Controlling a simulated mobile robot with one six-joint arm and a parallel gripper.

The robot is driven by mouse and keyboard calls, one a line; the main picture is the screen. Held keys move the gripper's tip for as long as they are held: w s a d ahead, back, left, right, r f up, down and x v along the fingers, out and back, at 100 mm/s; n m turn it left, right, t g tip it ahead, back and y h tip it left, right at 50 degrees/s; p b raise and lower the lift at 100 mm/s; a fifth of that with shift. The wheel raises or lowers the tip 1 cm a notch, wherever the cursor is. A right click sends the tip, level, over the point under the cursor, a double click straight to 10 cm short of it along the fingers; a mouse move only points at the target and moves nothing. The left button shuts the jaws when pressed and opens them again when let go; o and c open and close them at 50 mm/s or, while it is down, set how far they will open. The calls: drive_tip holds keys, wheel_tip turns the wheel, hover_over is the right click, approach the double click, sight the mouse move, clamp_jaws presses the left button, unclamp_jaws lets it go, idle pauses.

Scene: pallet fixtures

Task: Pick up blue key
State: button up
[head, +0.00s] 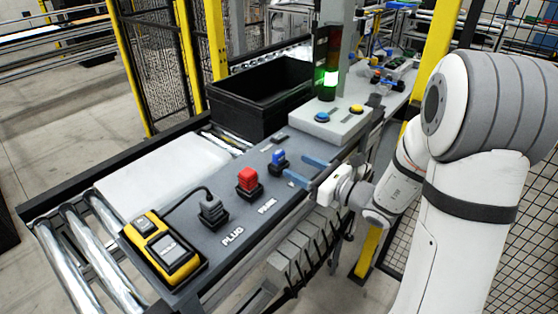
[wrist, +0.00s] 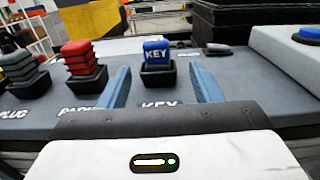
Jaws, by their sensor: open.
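The blue key (head: 278,157) stands upright in a black holder on the grey fixture panel, behind the red block. In the wrist view the blue key (wrist: 156,52), marked KEY, sits in its black holder (wrist: 158,77) near the middle. My gripper (head: 305,171) is open, with its two blue fingers reaching over the panel toward the key from the right. In the wrist view my gripper (wrist: 161,86) has one finger to each side of the key's line, and the key is farther out, beyond the fingertips. Nothing is between the fingers.
The red block (head: 248,179) and black plug (head: 212,209) stand in a row nearer the yellow device (head: 163,246). A black crate (head: 262,100) lies behind. A grey box with blue and yellow buttons (head: 329,122) is beyond the key, near a lit green signal tower (head: 327,77).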

sight(282, 157)
drive_tip(key=x, duration=0.2)
drive_tip(key=p+x, duration=0.1)
drive_tip(key=x, duration=0.1)
drive_tip(key=r+p+x, duration=0.1)
drive_tip(key=x, duration=0.1)
drive_tip(key=shift+a, duration=0.4)
drive_tip(key=shift+w+a+f, duration=0.15)
drive_tip(key=shift+w+a, duration=0.15)
drive_tip(key=shift+a, duration=0.05)
drive_tip(key=shift+c, duration=0.6)
drive_tip(key=c, duration=0.9)
drive_tip(key=shift+c, duration=0.2)
